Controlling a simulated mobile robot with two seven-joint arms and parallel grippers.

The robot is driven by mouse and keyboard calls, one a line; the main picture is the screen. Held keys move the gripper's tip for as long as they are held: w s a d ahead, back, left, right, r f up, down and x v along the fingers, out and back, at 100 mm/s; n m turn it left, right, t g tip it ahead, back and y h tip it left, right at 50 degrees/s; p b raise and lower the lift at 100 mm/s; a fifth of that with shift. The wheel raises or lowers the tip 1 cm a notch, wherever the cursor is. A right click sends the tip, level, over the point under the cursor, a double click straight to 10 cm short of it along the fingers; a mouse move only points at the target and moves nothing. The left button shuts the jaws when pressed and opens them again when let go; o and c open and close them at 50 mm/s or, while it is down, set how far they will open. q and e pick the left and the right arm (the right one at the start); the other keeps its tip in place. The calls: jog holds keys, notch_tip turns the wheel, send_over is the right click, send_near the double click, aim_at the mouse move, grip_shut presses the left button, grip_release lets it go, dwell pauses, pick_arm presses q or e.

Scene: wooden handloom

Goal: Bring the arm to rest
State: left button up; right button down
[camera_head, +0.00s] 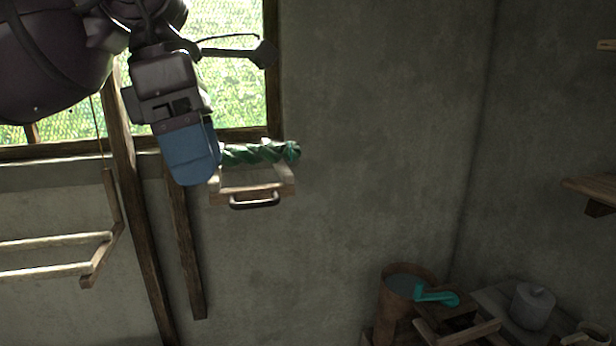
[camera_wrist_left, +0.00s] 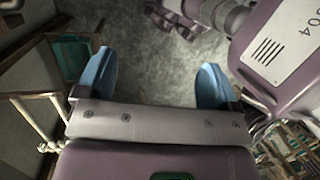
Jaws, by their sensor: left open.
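My left gripper (camera_head: 190,165) hangs from my left arm at the upper left of the head view, in front of the window and a small wooden shelf. Its blue fingers point down. In the left wrist view the two blue fingers (camera_wrist_left: 154,82) stand wide apart with nothing between them. Behind the gripper, a green twisted bundle (camera_head: 262,152) lies on the small shelf (camera_head: 285,188); the gripper hides the shelf's left end. I cannot tell from the picture how far the gripper is from it. My right gripper is not clearly visible in either view.
Wooden posts (camera_head: 140,220) and a wooden rail frame (camera_head: 55,272) stand at the left. A brown bucket (camera_head: 393,315), a teal tool (camera_head: 435,295) and a grey lidded pot (camera_head: 532,306) are at the lower right. The space before the middle wall looks clear.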

pick_arm(q)
jog(key=d+f+n+g+h, duration=0.4)
jog(key=d+f+g+h, duration=0.3)
jog(key=f+h, duration=0.4)
jog(key=w+a+f+n+t+h, duration=0.2)
jog(key=w+a+f+n+t, duration=0.35)
jog(key=n+t, duration=0.7)
jog(key=w+a+f+n+t+h, duration=0.2)
jog(key=f+n+t+h, duration=0.1)
jog(key=f+n+t, duration=0.9)
jog(key=s+a+f+n+t+y, duration=0.1)
jog(key=s+a+f+n+y, duration=0.1)
jog(key=a+f+n+y, duration=0.45)
jog(key=s+a+f+n+t+y, duration=0.1)
jog(key=s+a+f+n+y, duration=0.15)
jog(key=f+n+y, duration=0.6)
jog(key=s+a+f+n+g+y, duration=0.2)
jog(key=s+a+f+n+g, duration=0.1)
jog(key=s+f, duration=0.4)
jog(key=s+a+f+n+g+y, duration=0.2)
jog(key=s+a+f+n+g, duration=0.1)
jog(key=s+f, duration=0.4)
jog(key=shift+a+f+n, duration=0.35)
jog(key=shift+a+f, duration=0.1)
jog(key=shift+f, duration=0.05)
pick_arm(e)
jog(key=shift+w+a+r, duration=0.15)
jog(key=shift+w+r, duration=0.3)
jog(key=shift+w, duration=0.2)
